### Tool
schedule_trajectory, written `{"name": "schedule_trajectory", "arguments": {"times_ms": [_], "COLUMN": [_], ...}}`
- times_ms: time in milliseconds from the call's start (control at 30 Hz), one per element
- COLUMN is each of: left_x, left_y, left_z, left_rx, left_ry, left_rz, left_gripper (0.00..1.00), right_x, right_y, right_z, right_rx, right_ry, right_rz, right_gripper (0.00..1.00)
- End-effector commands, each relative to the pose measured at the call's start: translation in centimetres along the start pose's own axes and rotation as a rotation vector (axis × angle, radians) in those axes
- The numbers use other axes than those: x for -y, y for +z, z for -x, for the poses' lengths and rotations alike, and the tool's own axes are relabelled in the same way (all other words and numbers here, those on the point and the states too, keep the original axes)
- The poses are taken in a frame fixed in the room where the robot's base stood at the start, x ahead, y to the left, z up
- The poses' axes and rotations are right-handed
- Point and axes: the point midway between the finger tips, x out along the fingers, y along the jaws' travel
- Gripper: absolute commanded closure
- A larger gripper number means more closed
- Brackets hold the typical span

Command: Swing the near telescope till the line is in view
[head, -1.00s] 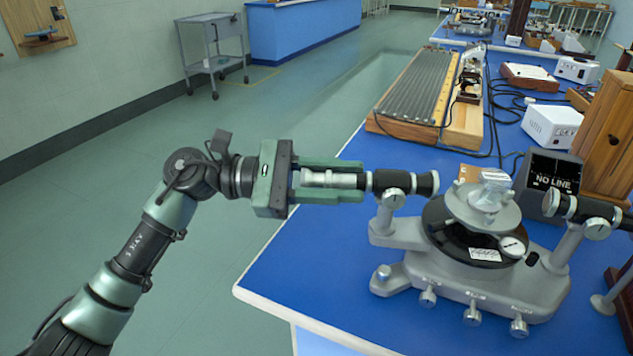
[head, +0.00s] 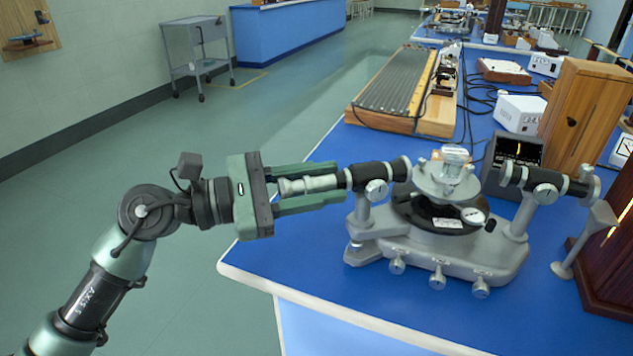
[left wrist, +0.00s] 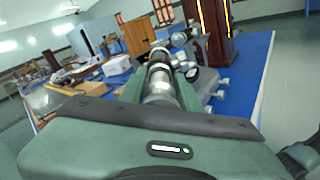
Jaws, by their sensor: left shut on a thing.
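The spectrometer (head: 430,252) stands on the blue bench near its front left corner. Its near telescope (head: 375,174) is a black and silver tube pointing left. My left gripper (head: 338,185) is shut on the telescope's silver end, with green fingers on both sides of it. In the left wrist view the telescope (left wrist: 160,80) runs away from my gripper toward the spectrometer. A clear block (head: 452,160) sits on the round centre table. The second tube (head: 545,183) is on the right side. My right gripper is not in view.
A dark wooden housing with a bright slit (head: 612,240) stands at the right. A wooden cabinet (head: 583,115), a white box (head: 520,113) and a ribbed board (head: 395,88) stand farther back. Cables lie on the bench.

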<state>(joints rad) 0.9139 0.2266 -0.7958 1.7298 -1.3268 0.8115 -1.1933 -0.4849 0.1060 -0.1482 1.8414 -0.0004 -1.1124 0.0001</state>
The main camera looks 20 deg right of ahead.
Motion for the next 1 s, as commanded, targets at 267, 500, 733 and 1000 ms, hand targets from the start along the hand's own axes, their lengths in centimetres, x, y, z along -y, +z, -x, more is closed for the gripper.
{"name": "schedule_trajectory", "arguments": {"times_ms": [267, 500, 733, 1000], "left_x": [-0.1, -0.1, -0.1, -0.1], "left_y": [0.0, -0.1, -0.2, -0.1], "left_z": [0.0, 0.6, 4.2, 7.6], "left_rx": [0.001, -0.001, -0.002, -0.001], "left_ry": [0.002, 0.003, 0.003, 0.003], "left_rz": [0.002, 0.001, 0.003, 0.002], "left_gripper": [0.56, 0.56, 0.56, 0.56], "right_x": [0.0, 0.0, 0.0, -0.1], "right_y": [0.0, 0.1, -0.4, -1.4], "right_z": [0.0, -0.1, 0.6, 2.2], "right_rx": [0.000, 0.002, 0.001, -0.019], "right_ry": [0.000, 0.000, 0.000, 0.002], "right_rz": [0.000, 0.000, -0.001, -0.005], "right_gripper": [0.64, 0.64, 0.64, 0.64]}}
